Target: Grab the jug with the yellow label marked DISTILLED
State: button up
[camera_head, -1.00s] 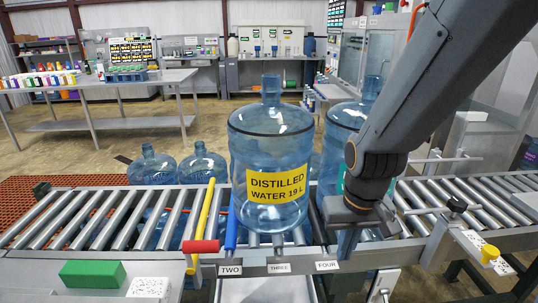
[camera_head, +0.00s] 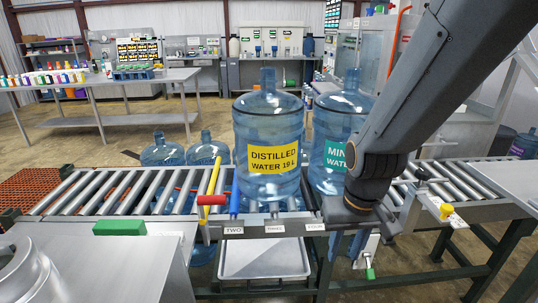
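The clear blue jug with the yellow DISTILLED WATER 19 L label (camera_head: 270,160) stands upright on the roller conveyor (camera_head: 100,196), near the picture's middle. A second blue jug with a green label starting MIN (camera_head: 333,157) stands just to its right, partly behind my arm. My gripper (camera_head: 350,212) is at the conveyor's front edge, to the right of the DISTILLED jug and in front of the green-label jug. It looks apart from the DISTILLED jug. Its fingers are dark and seen at a poor angle, so I cannot tell whether they are open or shut.
Two blue jugs (camera_head: 163,152) stand behind the conveyor. A metal tray (camera_head: 262,259) sits below. A steel counter (camera_head: 90,262) fills the lower left.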

aim_at(268, 123)
jog(key=z, duration=0.3)
jog(key=i, duration=1)
jog(key=z, duration=0.15)
